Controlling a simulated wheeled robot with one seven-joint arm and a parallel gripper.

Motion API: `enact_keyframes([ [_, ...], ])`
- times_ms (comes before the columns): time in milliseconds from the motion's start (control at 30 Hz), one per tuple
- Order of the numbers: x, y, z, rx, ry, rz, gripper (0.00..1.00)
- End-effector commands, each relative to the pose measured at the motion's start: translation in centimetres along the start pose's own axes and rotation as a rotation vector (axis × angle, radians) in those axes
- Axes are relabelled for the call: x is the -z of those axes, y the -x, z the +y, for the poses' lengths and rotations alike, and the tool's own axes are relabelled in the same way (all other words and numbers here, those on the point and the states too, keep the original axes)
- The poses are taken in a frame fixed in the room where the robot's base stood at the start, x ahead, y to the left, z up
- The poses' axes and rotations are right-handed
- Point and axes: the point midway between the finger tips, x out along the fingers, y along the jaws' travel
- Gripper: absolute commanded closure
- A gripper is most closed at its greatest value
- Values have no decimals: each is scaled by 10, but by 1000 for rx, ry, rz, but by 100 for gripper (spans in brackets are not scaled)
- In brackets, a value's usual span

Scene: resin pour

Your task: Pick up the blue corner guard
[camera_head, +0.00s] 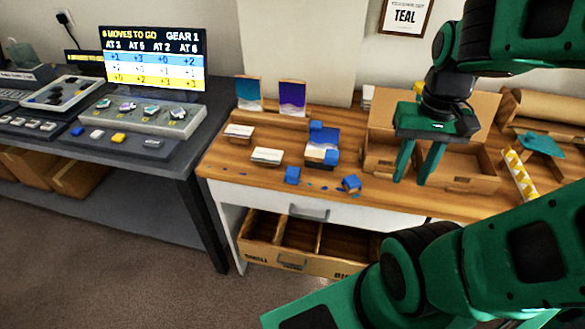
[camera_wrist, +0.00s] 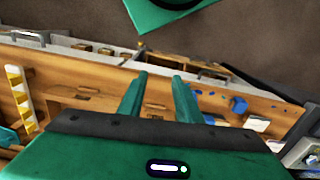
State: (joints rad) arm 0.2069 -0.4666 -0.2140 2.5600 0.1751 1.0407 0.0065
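Several small blue pieces that look like corner guards are on the wooden desk in the head view. One (camera_head: 292,175) stands near the front edge, and another (camera_head: 351,183) lies to its right among blue scraps. Two more blue pieces (camera_head: 331,157) (camera_head: 316,126) sit at the corners of a blue-and-white stack (camera_head: 326,138). In the wrist view a blue piece (camera_wrist: 239,105) shows right of the fingers. My gripper (camera_head: 411,178) is open and empty, above the desk to the right of these pieces. Its fingers also show in the wrist view (camera_wrist: 159,78).
An open cardboard box (camera_head: 465,165) stands behind my gripper. A yellow-and-white striped strip (camera_head: 520,175) and a teal piece (camera_head: 541,145) lie at right. Two cards (camera_head: 292,97) (camera_head: 248,94) stand at the back. An open drawer (camera_head: 300,262) juts out below the desk.

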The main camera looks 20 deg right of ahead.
Motion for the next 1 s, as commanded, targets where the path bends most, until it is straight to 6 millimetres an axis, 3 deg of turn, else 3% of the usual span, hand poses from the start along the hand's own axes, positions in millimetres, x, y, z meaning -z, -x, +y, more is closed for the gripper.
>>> enact_keyframes([
  [167, 0, 0, 0, 0, 0, 0, 69],
  [233, -2, 1, 1, 1, 6, 2, 52],
  [300, -6, 6, 2, 4, 36, 13, 48],
  [433, 17, 11, -20, -10, 207, 14, 48],
  [567, 52, 14, -67, -27, 514, 15, 48],
  [700, 82, 11, -135, -35, 885, 15, 48],
  [900, 98, -2, -222, -26, 1301, 15, 48],
  [1000, 98, -7, -248, -20, 1422, 14, 48],
])
